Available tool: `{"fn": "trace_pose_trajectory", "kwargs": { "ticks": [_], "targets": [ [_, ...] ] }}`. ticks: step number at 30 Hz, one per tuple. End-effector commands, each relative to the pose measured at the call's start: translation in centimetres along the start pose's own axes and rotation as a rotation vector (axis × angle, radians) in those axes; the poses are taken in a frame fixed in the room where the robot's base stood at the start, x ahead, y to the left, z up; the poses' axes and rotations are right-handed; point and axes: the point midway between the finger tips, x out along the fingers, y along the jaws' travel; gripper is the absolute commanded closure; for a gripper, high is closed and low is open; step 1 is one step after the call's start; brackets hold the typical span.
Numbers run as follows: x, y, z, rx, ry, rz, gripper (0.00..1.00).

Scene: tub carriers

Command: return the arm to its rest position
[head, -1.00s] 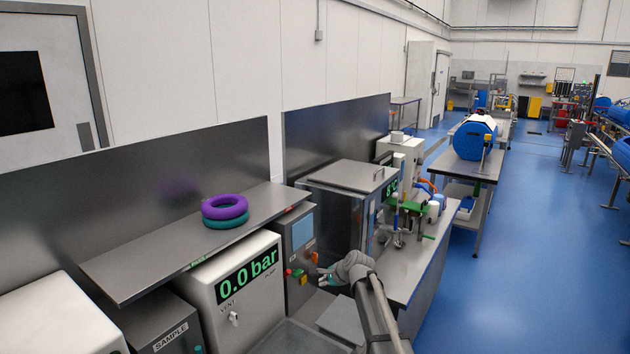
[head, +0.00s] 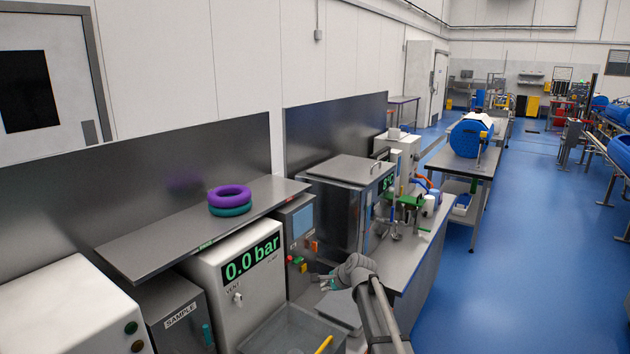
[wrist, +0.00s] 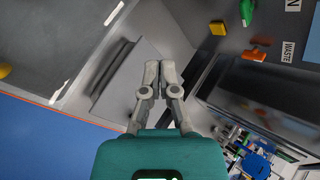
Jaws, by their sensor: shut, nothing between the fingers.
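My gripper (wrist: 158,80) is shut and empty in the wrist view, its two fingers meeting at the tips. In the head view my gripper (head: 318,281) shows small at the end of my bent arm, low in the middle of the picture. It is in front of the control panel with coloured buttons, beside the machines and apart from them as far as I can tell. My arm reaches in from the bottom edge. The fingertips are too small in the head view to make out in detail.
A white unit (head: 208,277) reads 0.0 bar. A purple ring (head: 229,191) lies on a teal ring (head: 231,211) on the steel shelf (head: 140,253). A steel tank (head: 343,190) and a bench with bottles stand beyond. The blue floor (head: 530,270) at right is clear.

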Motion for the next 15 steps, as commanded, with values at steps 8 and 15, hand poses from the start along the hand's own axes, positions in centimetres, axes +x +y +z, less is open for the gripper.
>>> {"fn": "trace_pose_trajectory", "kwargs": {
  "ticks": [8, 15],
  "targets": [
    [-1.2, 4.4, -0.1, -0.158, 0.022, 0.083, 1.0],
    [-3.1, 10.5, -0.4, -0.382, 0.038, 0.212, 1.0]
  ]
}}
